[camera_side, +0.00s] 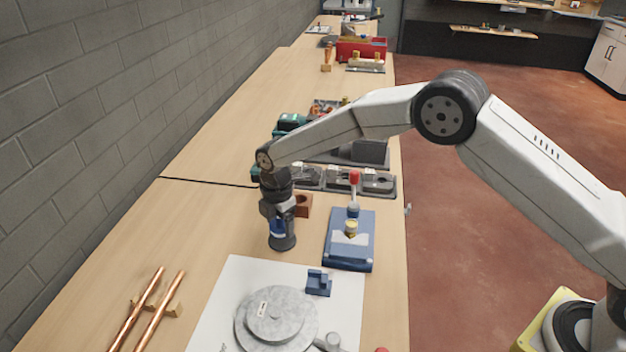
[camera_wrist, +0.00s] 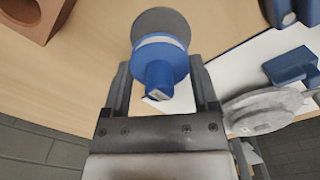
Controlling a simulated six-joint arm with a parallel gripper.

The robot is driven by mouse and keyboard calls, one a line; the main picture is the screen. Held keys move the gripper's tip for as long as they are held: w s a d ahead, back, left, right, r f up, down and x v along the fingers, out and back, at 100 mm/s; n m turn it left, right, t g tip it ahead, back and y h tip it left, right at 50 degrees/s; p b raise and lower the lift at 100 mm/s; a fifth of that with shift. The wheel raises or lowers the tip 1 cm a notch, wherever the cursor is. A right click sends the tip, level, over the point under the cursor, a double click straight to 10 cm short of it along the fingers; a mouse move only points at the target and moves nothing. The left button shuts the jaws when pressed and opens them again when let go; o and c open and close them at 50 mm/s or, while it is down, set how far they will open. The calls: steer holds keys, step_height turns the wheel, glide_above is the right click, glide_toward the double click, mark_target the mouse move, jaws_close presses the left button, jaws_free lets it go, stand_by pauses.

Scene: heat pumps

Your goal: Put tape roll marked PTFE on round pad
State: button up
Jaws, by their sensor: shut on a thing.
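My gripper (camera_wrist: 162,75) is shut on a blue spool (camera_wrist: 160,58) with a white band around it and a blue hub toward the wrist camera. I take it to be the tape roll, but no PTFE marking is readable. A dark grey disc (camera_wrist: 158,20), which looks like the round pad, shows just past the spool. In the side view my gripper (camera_side: 278,228) points down over the dark round pad (camera_side: 284,243), with a bit of blue between the jaws. The roll is at or just above the pad; I cannot tell whether they touch.
A white sheet (camera_side: 232,290) in front bears a grey stepped disc (camera_side: 275,312) and a small blue block (camera_side: 319,282). A blue stand (camera_side: 348,258) with a red-topped lever is to the right. A brown block (camera_side: 304,205) stands close behind. Copper pipes (camera_side: 160,310) lie front left.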

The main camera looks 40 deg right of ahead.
steer(key=shift+f, duration=1.3)
steer(key=shift+f, duration=0.1)
steer(key=o, duration=0.8)
step_height(320, 180, up, 12)
steer(key=shift+r, duration=0.15)
